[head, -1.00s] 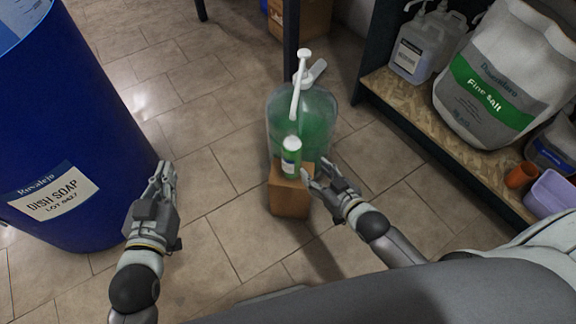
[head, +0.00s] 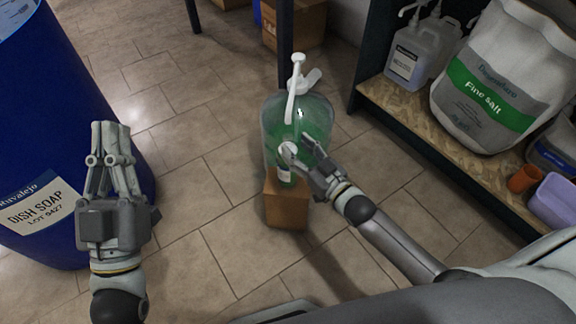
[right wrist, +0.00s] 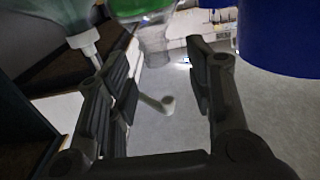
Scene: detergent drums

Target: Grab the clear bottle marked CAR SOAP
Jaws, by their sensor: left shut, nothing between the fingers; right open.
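A small bottle (head: 285,175) with green contents and a white cap stands upright on a brown box (head: 287,208); its label is too small to read. My right gripper (head: 297,146) is open at the bottle's upper part, and its fingers hide some of it. I cannot tell whether they touch it. In the right wrist view the open fingers (right wrist: 150,75) have a gap between them, with a clear and green object (right wrist: 152,28) beyond. My left gripper (head: 110,128) is shut and empty, in front of the blue drum.
A large green jug (head: 310,115) with a white pump stands right behind the small bottle. The blue DISH SOAP drum (head: 50,120) is at left. A shelf (head: 410,115) at right holds a Fine Salt bag (head: 490,85) and white jugs (head: 412,55).

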